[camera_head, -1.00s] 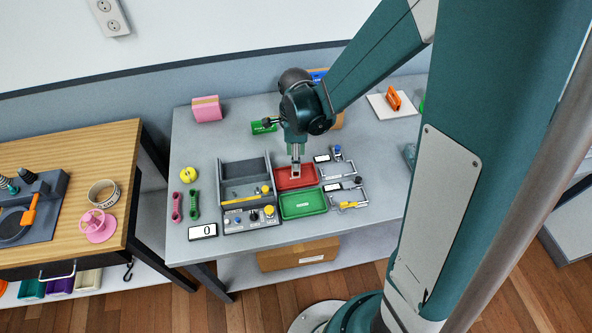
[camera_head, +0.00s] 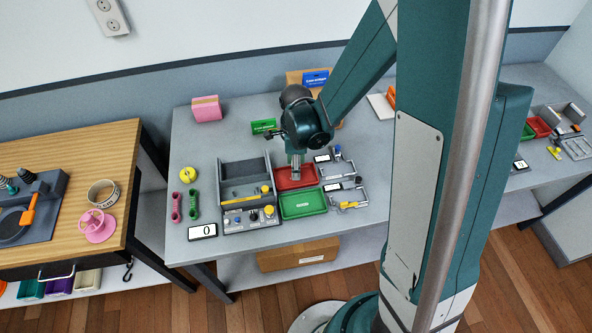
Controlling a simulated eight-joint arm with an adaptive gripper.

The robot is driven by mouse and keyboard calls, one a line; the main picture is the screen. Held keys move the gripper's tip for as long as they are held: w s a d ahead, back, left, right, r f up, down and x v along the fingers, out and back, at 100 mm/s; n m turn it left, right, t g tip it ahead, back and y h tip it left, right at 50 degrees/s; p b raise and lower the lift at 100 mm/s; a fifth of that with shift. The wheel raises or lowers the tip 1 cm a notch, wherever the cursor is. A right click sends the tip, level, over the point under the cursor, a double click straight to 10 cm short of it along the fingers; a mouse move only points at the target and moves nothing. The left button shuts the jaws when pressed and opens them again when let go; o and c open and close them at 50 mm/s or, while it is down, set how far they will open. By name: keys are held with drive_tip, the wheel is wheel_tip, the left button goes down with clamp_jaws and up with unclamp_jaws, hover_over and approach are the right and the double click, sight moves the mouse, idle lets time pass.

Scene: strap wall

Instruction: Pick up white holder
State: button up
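My gripper (camera_head: 296,173) points down over the red tray (camera_head: 285,181) on the grey table. Its fingers are small and grey, and I cannot tell whether they are open or shut, or whether they touch anything in the tray. I cannot single out a white holder with certainty. A white plate (camera_head: 379,106) lies at the back of the grey table, partly hidden by my arm.
A green tray (camera_head: 303,205) sits in front of the red one. A grey box with knobs (camera_head: 250,218) stands to their left, and wire frames (camera_head: 345,196) lie to their right. A pink block (camera_head: 206,109) stands at the back. The table's back left is mostly clear.

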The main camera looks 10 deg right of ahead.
idle(0.4)
drive_tip(key=c, duration=1)
drive_tip(key=shift+r, duration=0.2)
drive_tip(key=shift+r+p, duration=0.45)
drive_tip(key=shift+r, duration=4.35)
